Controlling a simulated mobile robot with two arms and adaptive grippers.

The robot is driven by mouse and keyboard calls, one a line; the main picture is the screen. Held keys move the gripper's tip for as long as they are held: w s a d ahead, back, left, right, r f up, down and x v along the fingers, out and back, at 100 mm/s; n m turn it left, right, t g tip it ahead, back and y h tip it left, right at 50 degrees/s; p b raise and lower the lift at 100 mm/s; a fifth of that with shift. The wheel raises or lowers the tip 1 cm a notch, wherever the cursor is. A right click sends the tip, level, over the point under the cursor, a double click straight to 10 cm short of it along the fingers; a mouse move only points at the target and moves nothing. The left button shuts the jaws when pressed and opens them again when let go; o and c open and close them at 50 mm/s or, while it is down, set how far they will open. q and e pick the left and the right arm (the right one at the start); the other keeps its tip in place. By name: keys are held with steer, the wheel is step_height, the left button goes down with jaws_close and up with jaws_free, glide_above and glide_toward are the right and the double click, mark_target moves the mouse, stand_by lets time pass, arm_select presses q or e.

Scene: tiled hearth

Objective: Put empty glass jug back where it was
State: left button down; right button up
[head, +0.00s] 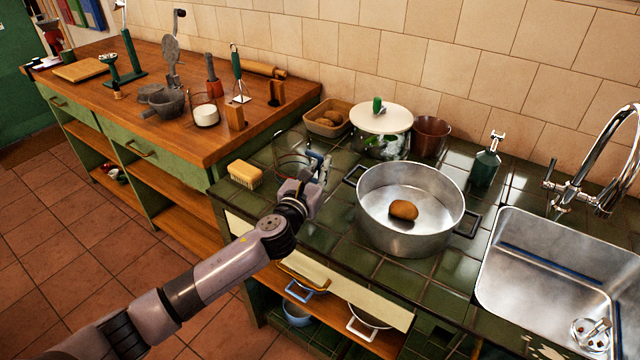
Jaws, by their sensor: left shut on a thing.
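The clear glass jug (289,160) is at the left end of the green tiled counter, next to the wooden worktop. It looks empty and upright. My left gripper (319,167) is shut on the jug at its right side, where the handle would be. The fingers and wrist hide part of the jug. I cannot tell whether its base touches the tiles. My right gripper is not in view.
A large metal pot (400,236) with a potato (403,210) inside stands to the right. Behind are a bread-coloured basket (322,125), a lidded pot (382,119) and a copper pot (431,137). The sink (565,265) is at right.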

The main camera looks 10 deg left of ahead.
arm_select(q)
step_height(320, 180, down, 3)
steer(key=shift+f+b, duration=0.1)
steer(key=shift+b, duration=0.4)
steer(key=shift+f, duration=0.3)
steer(key=shift+f, duration=0.2)
steer(key=c, duration=1.7)
jaws_free()
